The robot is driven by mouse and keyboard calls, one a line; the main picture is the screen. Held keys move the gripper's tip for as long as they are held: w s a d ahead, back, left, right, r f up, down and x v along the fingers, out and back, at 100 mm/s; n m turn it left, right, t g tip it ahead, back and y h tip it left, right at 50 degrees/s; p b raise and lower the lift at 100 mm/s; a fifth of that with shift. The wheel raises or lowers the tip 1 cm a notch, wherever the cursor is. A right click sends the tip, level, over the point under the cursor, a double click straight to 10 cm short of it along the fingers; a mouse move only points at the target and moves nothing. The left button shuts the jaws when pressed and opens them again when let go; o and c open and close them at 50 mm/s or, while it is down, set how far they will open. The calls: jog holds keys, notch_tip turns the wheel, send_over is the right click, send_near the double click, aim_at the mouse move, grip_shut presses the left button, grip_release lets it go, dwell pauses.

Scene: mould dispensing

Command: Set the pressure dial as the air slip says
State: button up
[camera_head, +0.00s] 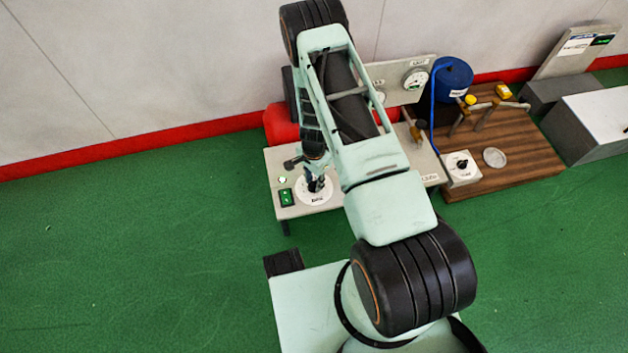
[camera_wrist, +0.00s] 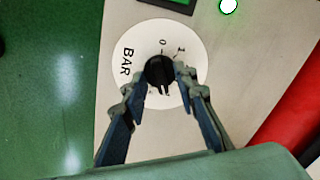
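The pressure dial (camera_wrist: 152,50) is a white disc marked BAR on a grey panel, with 0 and 1 legible near its top in the wrist view. Its black knob (camera_wrist: 159,70) is at the centre; I cannot tell its setting. The dial also shows in the head view (camera_head: 313,198). My gripper (camera_wrist: 158,80) points down at the dial, its fingers on either side of the knob, with a gap visible on the left. A white slip (camera_head: 575,45) is on the upright board at the far right; its text is too small to read.
Behind are a red tank (camera_head: 281,126) and a round gauge (camera_head: 416,78). A wooden board (camera_head: 520,165) holds a second knob box (camera_head: 462,168) and a blue container (camera_head: 453,76). Green floor is clear at left.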

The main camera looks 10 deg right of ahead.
aim_at(314, 183)
notch_tip(314, 183, up, 12)
dwell(0.6)
dwell(0.4)
